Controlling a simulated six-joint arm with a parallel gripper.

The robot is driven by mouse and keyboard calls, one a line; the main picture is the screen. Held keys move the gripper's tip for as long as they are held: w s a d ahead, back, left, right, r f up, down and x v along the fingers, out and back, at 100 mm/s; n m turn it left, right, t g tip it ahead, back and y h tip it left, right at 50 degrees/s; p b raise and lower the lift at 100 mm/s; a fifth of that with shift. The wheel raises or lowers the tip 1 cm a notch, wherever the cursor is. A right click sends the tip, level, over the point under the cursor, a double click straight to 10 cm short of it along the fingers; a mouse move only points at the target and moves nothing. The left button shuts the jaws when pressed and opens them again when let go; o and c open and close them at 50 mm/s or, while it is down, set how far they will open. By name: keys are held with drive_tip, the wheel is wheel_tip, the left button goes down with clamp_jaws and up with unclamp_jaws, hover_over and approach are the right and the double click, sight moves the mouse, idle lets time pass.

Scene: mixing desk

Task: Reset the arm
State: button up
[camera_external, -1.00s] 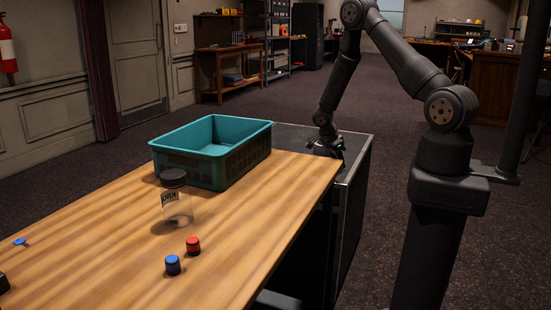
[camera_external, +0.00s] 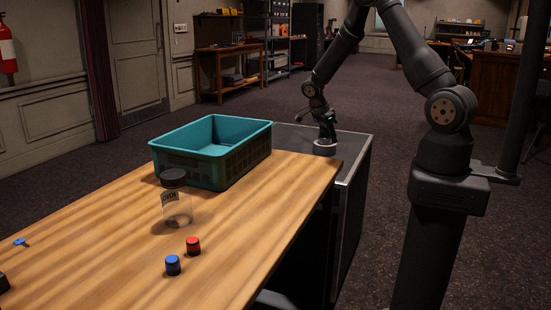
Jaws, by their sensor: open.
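My gripper (camera_external: 326,137) is at the far right end of the desk, above the dark side cabinet (camera_external: 355,155). It points down and is open. A small grey round object (camera_external: 325,148) shows directly under the fingertips, on or near the cabinet top. I cannot tell whether the fingers still touch it. My arm rises from the gripper, bends near the top edge of the picture and comes down to its base at the right.
On the wooden desk (camera_external: 130,245) stand a teal crate (camera_external: 215,168), a clear jar (camera_external: 177,208) with a dark lid, a red knob (camera_external: 193,246) and a blue knob (camera_external: 173,265). A small blue item (camera_external: 21,242) lies at the left. Open space surrounds my raised arm.

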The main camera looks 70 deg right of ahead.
drive_tip(key=x, duration=1.2)
drive_tip(key=shift+r, duration=1.85)
drive_tip(key=shift+f, duration=0.1)
